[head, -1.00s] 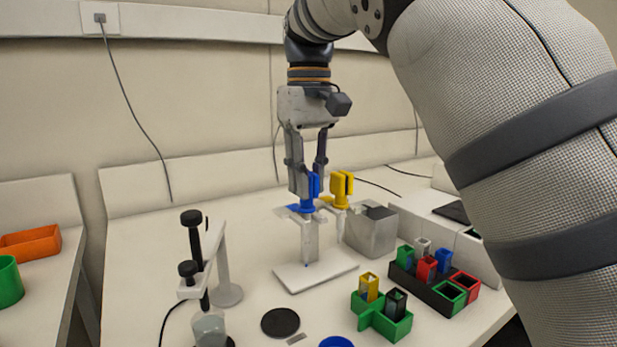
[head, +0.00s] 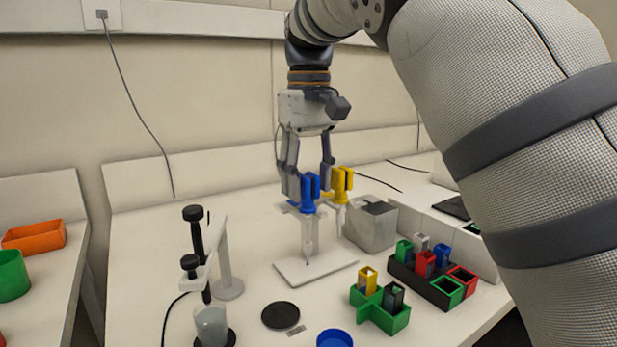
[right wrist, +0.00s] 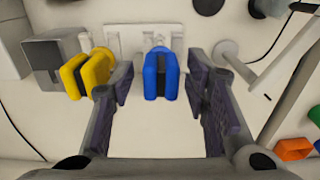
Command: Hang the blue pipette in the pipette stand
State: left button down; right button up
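The blue pipette (head: 309,190) is upright at the pipette stand (head: 318,270), its blue top at the holder and its tip pointing down above the white base. The yellow pipette (head: 341,184) hangs just to its right. My right gripper (head: 307,180) is around the blue top in the head view. In the right wrist view its fingers (right wrist: 165,95) are spread, with clear gaps on both sides of the blue pipette (right wrist: 161,73). The stand's holder (right wrist: 125,40) shows behind it, partly hidden. My left gripper is not in view.
A grey box (head: 371,226) stands right of the stand. A black rack (head: 426,284) and a green rack (head: 380,313) hold coloured pieces at the front right. A stirrer-like device (head: 206,265) stands at the left. A black disc (head: 280,315) lies in front.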

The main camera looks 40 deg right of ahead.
dwell(0.4)
jog(key=shift+r, duration=3.5)
